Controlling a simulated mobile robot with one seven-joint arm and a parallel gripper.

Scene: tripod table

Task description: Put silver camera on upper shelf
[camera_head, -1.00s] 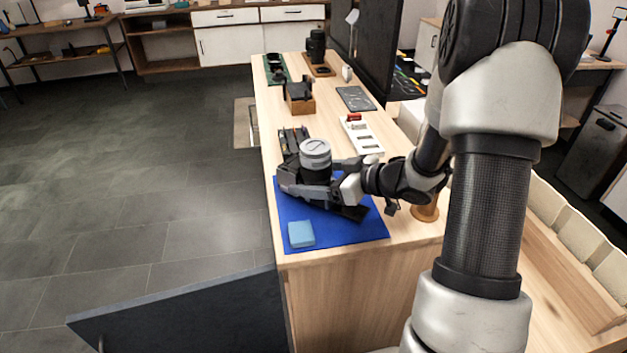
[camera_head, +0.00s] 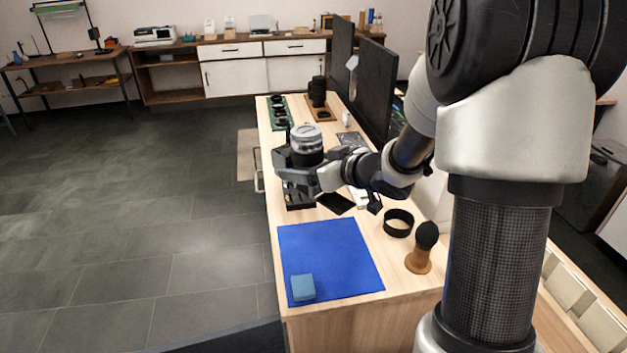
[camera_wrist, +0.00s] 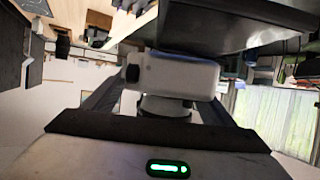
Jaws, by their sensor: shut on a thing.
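The silver camera (camera_head: 306,137), silver on top with a dark body, is in the head view above the workbench. My gripper (camera_head: 300,177) is shut on it and holds it up beyond the blue mat (camera_head: 335,252). In the wrist view a pale silver body with a black knob (camera_wrist: 175,76) sits between my gripper's fingers (camera_wrist: 165,105). Part of the camera is hidden by the fingers. An open shelf unit (camera_head: 167,76) stands against the back wall; I cannot tell whether this holds the upper shelf.
A blue block (camera_head: 303,288) lies on the mat. A black ring (camera_head: 398,223) and a wood-handled brush (camera_head: 422,250) stand at the bench's right. Dark monitors (camera_head: 370,85) rise behind. A two-level table (camera_head: 75,88) stands back left. The floor (camera_head: 160,200) at left is clear.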

